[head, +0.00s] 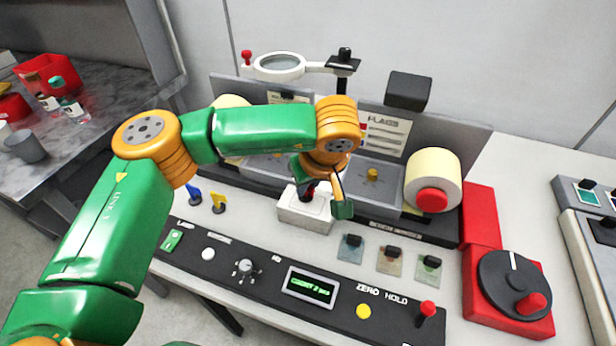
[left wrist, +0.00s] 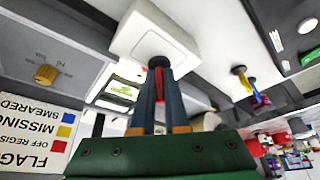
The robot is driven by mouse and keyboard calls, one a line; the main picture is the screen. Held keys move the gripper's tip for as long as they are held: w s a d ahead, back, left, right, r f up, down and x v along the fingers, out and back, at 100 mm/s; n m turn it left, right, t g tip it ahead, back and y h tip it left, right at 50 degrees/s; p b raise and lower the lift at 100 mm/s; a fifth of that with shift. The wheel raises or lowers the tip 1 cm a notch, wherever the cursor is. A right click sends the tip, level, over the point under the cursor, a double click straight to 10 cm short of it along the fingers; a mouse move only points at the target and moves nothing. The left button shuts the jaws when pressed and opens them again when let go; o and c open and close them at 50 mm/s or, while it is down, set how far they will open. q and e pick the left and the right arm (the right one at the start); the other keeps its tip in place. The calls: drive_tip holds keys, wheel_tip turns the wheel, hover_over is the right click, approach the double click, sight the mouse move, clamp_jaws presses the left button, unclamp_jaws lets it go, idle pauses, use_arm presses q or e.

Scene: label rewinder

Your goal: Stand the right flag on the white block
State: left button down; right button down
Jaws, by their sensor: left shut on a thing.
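My left gripper (head: 316,196) is over the white block (head: 290,213) on the bench behind the console. It is shut on a red flag (left wrist: 158,82), which is mostly hidden between the fingers. In the left wrist view the flag's dark round foot is against the face of the white block (left wrist: 128,30); I cannot tell if it rests fully on it. A blue flag (head: 194,195) and a yellow flag (head: 218,202) stand left of the block. A flag legend card (head: 385,133) on the back panel lists blue smeared, yellow missing, red off register. My right gripper is not in view.
A console with a green display (head: 310,287) and knobs runs along the front. Three small clipped tags (head: 390,258) lie right of the block. A label roll (head: 434,178), a red crank unit (head: 515,285) and a magnifier (head: 280,66) stand around the bench.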

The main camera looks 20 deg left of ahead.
use_arm(q)
drive_tip(key=shift+f+b, duration=0.3)
drive_tip(key=shift+b, duration=0.1)
drive_tip(key=c, duration=0.9)
unclamp_jaws()
drive_tip(key=shift+r, duration=0.1)
drive_tip(key=shift+r+p, duration=0.45)
drive_tip(key=shift+p, duration=0.1)
drive_tip(key=b+v, duration=0.2)
drive_tip(key=v, duration=0.3)
drive_tip(key=shift+d, duration=0.1)
drive_tip(key=v, duration=0.6)
drive_tip(key=shift+s+r, duration=0.15)
drive_tip(key=shift+r, duration=0.1)
